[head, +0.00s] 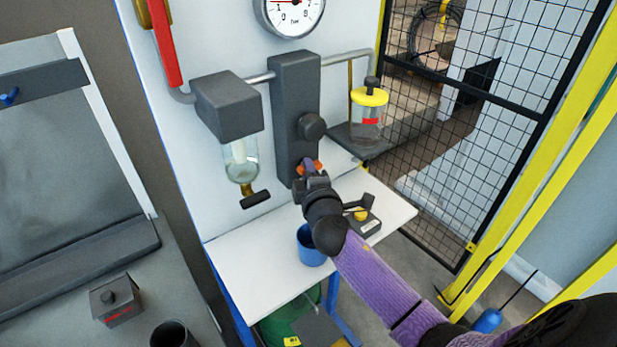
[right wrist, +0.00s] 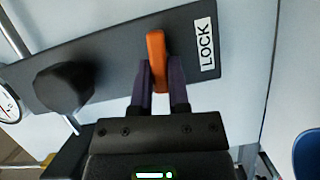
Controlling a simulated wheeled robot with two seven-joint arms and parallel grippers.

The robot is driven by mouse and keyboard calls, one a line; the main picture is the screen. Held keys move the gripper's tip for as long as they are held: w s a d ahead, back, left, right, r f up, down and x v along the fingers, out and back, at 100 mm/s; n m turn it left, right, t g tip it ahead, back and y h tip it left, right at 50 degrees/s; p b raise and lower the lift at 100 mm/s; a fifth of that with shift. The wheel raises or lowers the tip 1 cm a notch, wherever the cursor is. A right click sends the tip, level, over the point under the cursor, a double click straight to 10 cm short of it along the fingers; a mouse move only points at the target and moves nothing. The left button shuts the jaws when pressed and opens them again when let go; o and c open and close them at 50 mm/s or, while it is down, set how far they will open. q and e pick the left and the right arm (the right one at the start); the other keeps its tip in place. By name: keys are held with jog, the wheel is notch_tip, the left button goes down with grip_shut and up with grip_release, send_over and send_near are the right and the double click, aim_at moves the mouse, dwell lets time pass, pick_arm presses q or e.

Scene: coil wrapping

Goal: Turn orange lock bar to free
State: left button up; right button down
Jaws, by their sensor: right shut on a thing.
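The orange lock bar (right wrist: 156,48) sits on the dark grey upright block (right wrist: 112,45) in the right wrist view, with a white LOCK label (right wrist: 205,47) beside it on the right. The bar runs up and down in that picture, roughly parallel to the label's lettering. My right gripper (right wrist: 161,82) is shut on the bar's near end, one finger on each side. In the head view, my right gripper (head: 311,176) covers most of the bar, and only a bit of orange (head: 317,165) shows. My left gripper is in neither view.
A black knob (head: 312,127) stands out from the block above my right gripper. A glass-bowl filter (head: 240,160) is left, a yellow-topped jar (head: 367,110) right. A blue cup (head: 311,248) and a small grey box with a yellow knob (head: 363,215) stand on the white shelf (head: 245,262).

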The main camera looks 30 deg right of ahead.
jog(key=shift+f+n+t+b, duration=0.15)
jog(key=shift+n+t+b, duration=0.15)
jog(key=shift+n+b, duration=0.35)
jog(key=c, duration=0.6)
grip_release()
jog(key=v, duration=1)
